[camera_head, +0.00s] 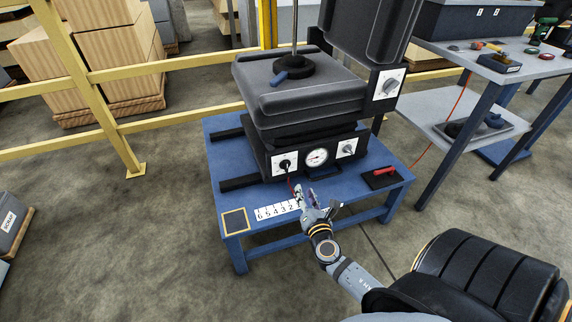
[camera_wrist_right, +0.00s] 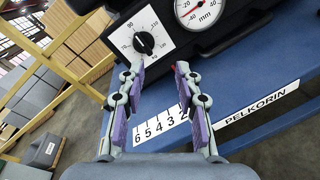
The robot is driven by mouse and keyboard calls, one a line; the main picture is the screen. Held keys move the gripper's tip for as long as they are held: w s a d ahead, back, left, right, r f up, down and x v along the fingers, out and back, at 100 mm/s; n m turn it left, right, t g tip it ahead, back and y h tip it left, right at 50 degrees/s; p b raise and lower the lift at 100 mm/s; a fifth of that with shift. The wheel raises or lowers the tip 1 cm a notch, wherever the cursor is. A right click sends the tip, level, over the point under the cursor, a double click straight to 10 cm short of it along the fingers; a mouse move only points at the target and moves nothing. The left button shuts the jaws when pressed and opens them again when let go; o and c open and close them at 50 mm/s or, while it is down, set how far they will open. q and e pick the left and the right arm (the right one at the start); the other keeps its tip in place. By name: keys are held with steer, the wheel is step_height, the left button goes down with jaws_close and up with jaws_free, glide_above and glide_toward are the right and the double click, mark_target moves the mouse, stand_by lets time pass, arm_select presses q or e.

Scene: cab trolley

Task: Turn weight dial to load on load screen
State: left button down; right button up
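The cab seat (camera_head: 300,90) stands on a blue trolley (camera_head: 224,150). Its dark front panel has a left dial (camera_head: 285,164) with a black knob on a white numbered plate, a round gauge (camera_head: 317,157) and a right knob (camera_head: 348,148). In the right wrist view the left dial (camera_wrist_right: 144,42) shows numbers such as 70, 90, 110 and 130. My right gripper (camera_head: 304,195) is open and empty below and in front of the dial; its parted fingers (camera_wrist_right: 157,85) point toward the panel, apart from the knob. I cannot make out a load reading. My left gripper is out of view.
A number strip (camera_head: 277,210) and a dark yellow-edged square (camera_head: 235,221) lie on the trolley's front. A red-handled tool on a black pad (camera_head: 381,178) is at its right. A bench (camera_head: 455,52) stands right; a yellow rail (camera_head: 170,66) runs behind.

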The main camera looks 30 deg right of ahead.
mark_target(287, 164)
steer(key=w+n, duration=0.2)
steer(key=w, duration=0.2)
steer(key=w+d+r+n+t+y, duration=0.1)
steer(key=w+n, duration=0.2)
steer(key=w, duration=0.1)
steer(key=w+n, duration=0.3)
steer(key=w, duration=0.1)
steer(key=shift+w+d+r+t+y+b, duration=0.2)
steer(key=shift+w+d+t+y+b, duration=0.1)
steer(key=shift+d+t, duration=0.1)
jaws_close()
